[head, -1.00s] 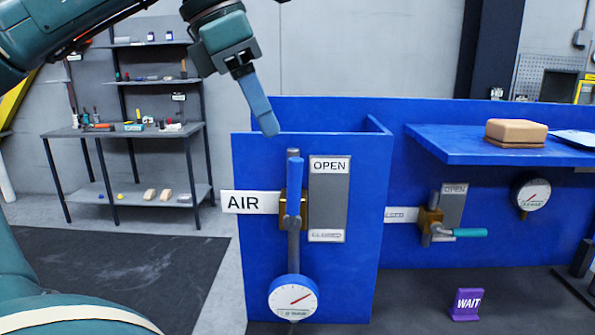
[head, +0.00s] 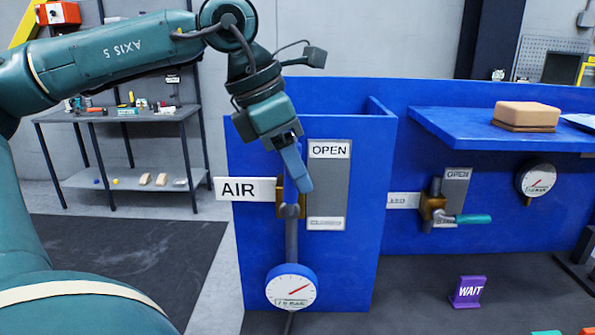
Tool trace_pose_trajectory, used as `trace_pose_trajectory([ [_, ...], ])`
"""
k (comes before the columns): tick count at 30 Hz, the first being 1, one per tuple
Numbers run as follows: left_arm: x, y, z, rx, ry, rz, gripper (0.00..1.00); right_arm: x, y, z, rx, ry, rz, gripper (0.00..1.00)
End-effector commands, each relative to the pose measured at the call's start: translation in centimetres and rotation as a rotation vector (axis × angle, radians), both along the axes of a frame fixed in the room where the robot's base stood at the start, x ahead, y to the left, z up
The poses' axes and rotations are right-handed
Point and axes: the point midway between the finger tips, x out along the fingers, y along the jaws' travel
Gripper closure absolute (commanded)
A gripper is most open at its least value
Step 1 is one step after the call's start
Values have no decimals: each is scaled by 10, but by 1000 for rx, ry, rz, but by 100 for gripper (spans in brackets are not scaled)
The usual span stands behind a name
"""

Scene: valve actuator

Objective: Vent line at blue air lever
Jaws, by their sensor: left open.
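The blue air lever (head: 289,190) stands upright, in line with the vertical pipe (head: 291,240), and is partly hidden behind my left gripper (head: 301,183). Its brass valve body (head: 281,204) sits beside the AIR sign (head: 238,189). A grey plate (head: 328,190) to its right has an OPEN label at the top; the lower label is too small to read. The round gauge (head: 290,288) below has a red needle pointing up and right. My left gripper points down in front of the lever, open; contact with the lever cannot be told. My right gripper is out of view.
To the right is another valve with a horizontal teal lever (head: 469,219) and a gauge (head: 537,181). Above them a blue shelf (head: 455,136) juts out, holding a tan block (head: 526,114). A purple WAIT sign (head: 468,291) stands on the dark surface.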

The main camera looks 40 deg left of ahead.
Motion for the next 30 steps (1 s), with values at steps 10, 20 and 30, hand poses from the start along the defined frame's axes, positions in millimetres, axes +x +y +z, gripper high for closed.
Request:
trace_pose_trajectory([
  [10, 4, -3, -13, -1, -1, 0, 59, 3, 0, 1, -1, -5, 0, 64],
  [20, 4, -3, -13, -1, -1, 0, 76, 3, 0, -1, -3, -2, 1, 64],
  [30, 4, -3, -12, 0, -1, 0, 100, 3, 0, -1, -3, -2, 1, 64],
])
